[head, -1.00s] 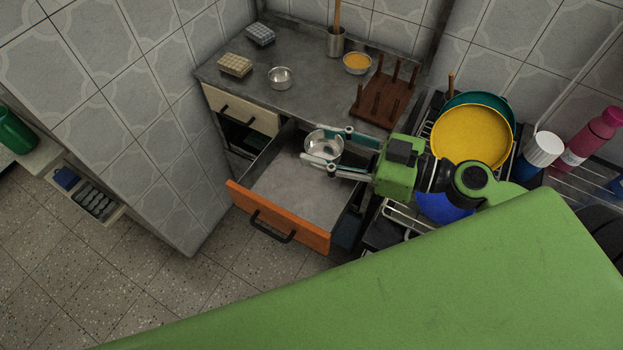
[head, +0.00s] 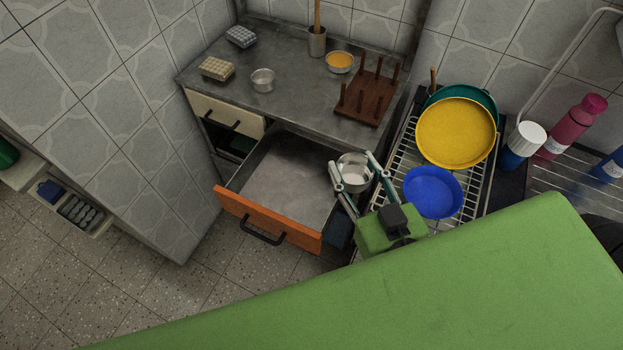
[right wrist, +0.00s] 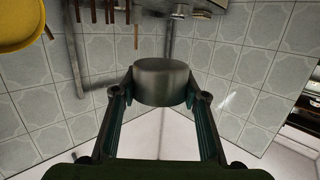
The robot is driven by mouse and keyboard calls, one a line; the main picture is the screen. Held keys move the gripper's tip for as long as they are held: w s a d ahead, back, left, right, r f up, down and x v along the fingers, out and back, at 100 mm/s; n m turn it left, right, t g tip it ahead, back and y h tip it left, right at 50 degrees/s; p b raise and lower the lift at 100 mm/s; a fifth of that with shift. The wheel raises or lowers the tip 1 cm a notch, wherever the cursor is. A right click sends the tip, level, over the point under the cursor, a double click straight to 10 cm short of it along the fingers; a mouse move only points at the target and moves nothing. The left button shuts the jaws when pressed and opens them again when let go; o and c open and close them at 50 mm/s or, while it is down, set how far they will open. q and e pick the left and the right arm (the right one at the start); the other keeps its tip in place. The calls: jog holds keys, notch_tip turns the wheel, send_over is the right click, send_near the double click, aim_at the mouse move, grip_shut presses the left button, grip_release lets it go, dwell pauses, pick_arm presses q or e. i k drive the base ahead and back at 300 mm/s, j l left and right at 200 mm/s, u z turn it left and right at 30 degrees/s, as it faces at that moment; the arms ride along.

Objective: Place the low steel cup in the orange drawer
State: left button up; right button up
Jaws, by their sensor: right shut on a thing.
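The low steel cup (head: 352,176) is between the fingers of my right gripper (head: 355,173). The gripper is shut on it and holds it level with the right side of the drawer, near the rack. In the right wrist view the cup (right wrist: 161,82) sits between the two fingertips, with a plain grey side. The orange drawer (head: 268,219) is pulled open below the counter. Its visible grey floor is bare. My left gripper is not in view.
On the counter (head: 300,98) stand another steel cup (head: 263,81), a utensil holder (head: 317,42), an orange-filled bowl (head: 339,62) and a wooden peg rack (head: 368,100). A wire rack to the right holds a yellow pan (head: 456,132) and a blue bowl (head: 433,193).

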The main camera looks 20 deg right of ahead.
aim_at(279, 177)
jog(key=i+j+z, duration=0.1)
jog(key=j+z, duration=1.25)
jog(key=j, duration=0.4)
jog(key=k+j, duration=0.15)
jog(key=j, duration=0.35)
jog(key=j+z, duration=0.15)
jog(key=j, duration=0.35)
jog(key=k+j, duration=0.2)
jog(key=j, duration=0.25)
jog(key=k+j+z, duration=0.15)
jog(key=j, duration=1.6)
jog(key=i, duration=0.25)
